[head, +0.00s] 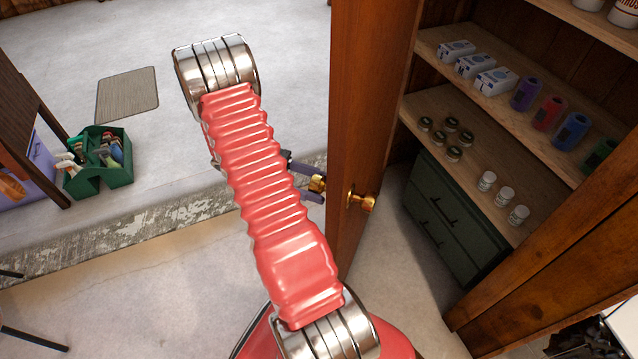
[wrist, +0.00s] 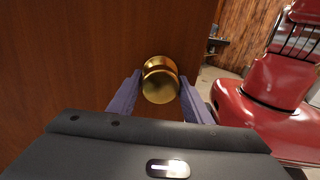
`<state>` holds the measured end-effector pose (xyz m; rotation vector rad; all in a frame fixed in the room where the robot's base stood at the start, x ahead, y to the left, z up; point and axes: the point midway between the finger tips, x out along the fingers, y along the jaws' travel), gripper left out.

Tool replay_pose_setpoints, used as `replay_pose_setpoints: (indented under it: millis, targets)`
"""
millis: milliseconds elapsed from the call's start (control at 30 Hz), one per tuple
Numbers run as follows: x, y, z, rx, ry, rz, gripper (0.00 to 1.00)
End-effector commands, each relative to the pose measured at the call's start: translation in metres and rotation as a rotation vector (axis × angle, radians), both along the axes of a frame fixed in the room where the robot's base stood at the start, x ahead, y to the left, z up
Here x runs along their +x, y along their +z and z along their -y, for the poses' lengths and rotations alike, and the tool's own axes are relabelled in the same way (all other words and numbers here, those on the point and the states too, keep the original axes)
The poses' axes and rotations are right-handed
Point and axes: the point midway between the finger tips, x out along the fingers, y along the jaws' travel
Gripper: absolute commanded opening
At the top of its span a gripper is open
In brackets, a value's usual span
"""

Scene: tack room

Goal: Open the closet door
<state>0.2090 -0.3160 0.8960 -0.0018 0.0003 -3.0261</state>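The closet door (head: 362,90) is a brown wooden panel. It stands swung open, seen nearly edge-on in the head view, and its face fills the left of the wrist view (wrist: 60,60). It has a brass knob (head: 318,186) on its left face and another brass knob (head: 360,201) on its closet side. My gripper (head: 312,184) is at the left-face knob, partly hidden by my arm.
The open closet has shelves (head: 450,108) with boxes, rolls and jars, and a dark green drawer unit (head: 450,215). A raised grey step (head: 150,232) crosses the floor at left. A green caddy (head: 100,165) and a mat (head: 127,94) lie beyond.

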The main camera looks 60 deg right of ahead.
Motion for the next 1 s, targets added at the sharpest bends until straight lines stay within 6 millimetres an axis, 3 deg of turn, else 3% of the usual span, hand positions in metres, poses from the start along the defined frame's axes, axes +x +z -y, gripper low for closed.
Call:
replay_pose_setpoints:
  millis: [167, 533, 1000]
  targets:
    - [0.001, 0.000, 0.000, 0.000, 0.002, 0.001, 0.58]
    - [0.006, 0.000, 0.000, -0.001, 0.003, 0.001, 0.58]
    - [0.065, -0.002, -0.008, -0.001, 0.005, 0.001, 0.58]
